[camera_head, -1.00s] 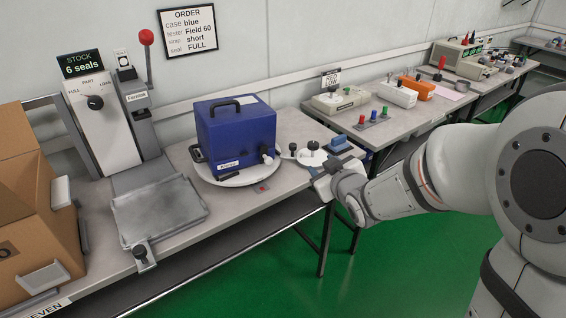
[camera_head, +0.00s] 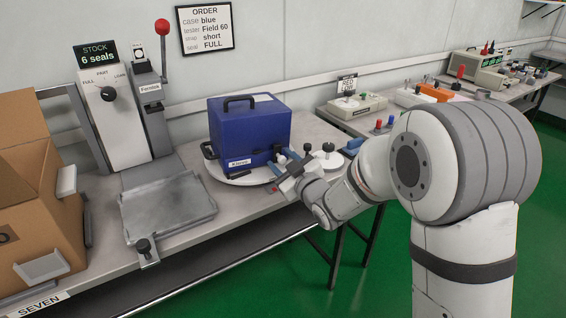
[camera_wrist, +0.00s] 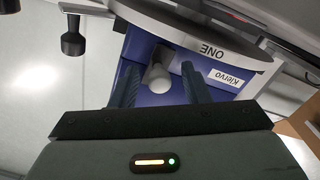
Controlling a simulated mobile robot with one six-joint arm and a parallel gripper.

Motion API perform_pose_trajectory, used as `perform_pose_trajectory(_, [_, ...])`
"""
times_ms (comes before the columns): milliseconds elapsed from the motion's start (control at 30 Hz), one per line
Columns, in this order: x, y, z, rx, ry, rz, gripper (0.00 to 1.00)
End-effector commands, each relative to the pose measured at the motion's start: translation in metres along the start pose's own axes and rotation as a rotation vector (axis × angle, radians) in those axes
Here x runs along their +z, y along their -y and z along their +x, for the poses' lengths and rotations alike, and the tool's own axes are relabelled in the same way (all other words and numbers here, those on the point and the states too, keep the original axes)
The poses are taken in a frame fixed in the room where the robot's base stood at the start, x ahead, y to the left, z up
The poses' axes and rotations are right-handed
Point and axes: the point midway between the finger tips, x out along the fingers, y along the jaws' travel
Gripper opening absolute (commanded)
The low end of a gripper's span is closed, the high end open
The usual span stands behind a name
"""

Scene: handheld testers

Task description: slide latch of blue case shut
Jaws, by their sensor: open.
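The blue case (camera_head: 248,135) stands upright on a round white turntable (camera_head: 228,177), with a black handle on top and a small label on its front. It shows upside down in the wrist view (camera_wrist: 140,55). A pale latch knob (camera_wrist: 157,78) sticks out of its front, between the two fingers in the wrist view. My gripper (camera_head: 281,160) is open at the front right lower edge of the case, fingers around the knob. I cannot tell whether the fingers touch it.
A grey plate fixture (camera_head: 168,210) and a press with a red-knobbed lever (camera_head: 162,27) stand to the left. An open cardboard box (camera_head: 40,215) is at far left. A white disc with a black knob (camera_head: 328,148) sits close right of my gripper.

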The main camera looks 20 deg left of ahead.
Motion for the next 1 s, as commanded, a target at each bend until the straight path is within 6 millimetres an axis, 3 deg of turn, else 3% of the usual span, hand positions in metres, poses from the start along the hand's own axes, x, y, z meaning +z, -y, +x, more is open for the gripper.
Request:
perform_pose_trajectory(267, [-0.0001,0.0001,0.0028,0.000,0.000,0.000,0.42])
perform_pose_trajectory(800, [-0.0004,0.0007,0.0028,-0.001,0.000,0.000,0.00])
perform_pose_trajectory(1000, [-0.0004,0.0009,0.0028,-0.001,0.000,0.000,0.00])
